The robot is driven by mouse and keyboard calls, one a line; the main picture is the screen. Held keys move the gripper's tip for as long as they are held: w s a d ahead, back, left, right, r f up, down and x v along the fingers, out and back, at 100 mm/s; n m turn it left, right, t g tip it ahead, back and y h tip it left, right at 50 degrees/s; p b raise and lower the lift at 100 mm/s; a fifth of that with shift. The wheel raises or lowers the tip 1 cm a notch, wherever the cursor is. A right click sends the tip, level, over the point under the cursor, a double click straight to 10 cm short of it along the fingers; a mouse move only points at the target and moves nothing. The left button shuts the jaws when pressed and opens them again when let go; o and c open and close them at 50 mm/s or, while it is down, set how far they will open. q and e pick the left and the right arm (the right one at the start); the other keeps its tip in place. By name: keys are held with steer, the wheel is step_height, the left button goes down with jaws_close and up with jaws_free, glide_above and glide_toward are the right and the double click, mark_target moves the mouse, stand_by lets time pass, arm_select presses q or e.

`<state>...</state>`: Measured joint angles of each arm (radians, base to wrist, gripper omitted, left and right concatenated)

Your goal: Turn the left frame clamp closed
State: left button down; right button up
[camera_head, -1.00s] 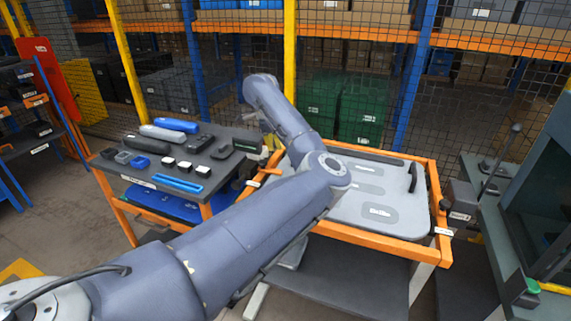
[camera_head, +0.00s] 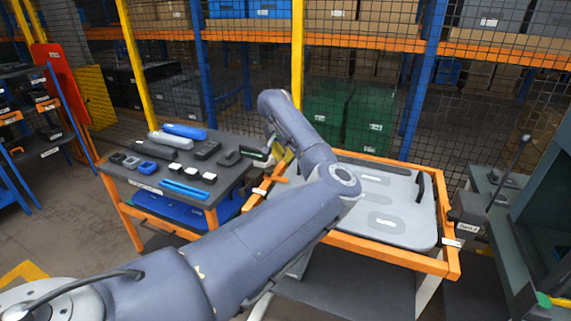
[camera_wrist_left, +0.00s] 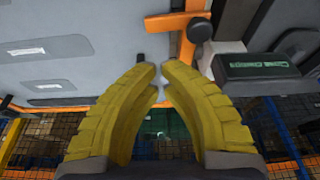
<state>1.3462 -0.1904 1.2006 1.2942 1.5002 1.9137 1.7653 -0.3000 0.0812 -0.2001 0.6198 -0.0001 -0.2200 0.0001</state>
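The left frame clamp has a dark labelled block (camera_head: 256,154) at the left edge of the orange-framed fixture; the label is too small to read. The block shows large in the left wrist view (camera_wrist_left: 266,72). Beside it there is an orange bar (camera_wrist_left: 168,22) with a dark round knob (camera_wrist_left: 200,30). My left gripper (camera_head: 284,161) is close to the clamp, partly hidden behind my forearm. In the left wrist view its yellow fingers (camera_wrist_left: 159,70) curve together, tips nearly touching, with nothing seen between them. They look apart from the bar and block. My right gripper is not seen.
The grey door panel (camera_head: 400,200) lies in the orange frame (camera_head: 390,258). A second dark labelled block (camera_head: 467,210) sits at the right edge. A parts table (camera_head: 235,181) with several blue, black and white pieces stands left. Mesh fencing closes the back.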

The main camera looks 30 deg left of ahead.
mark_target(287, 177)
arm_select(q)
steer(key=x, duration=0.9)
steer(key=shift+f, duration=0.1)
steer(key=shift+d, duration=0.1)
steer(key=shift+s+d+f, duration=0.15)
steer(key=shift+s+d, duration=0.1)
steer(key=shift+s, duration=0.3)
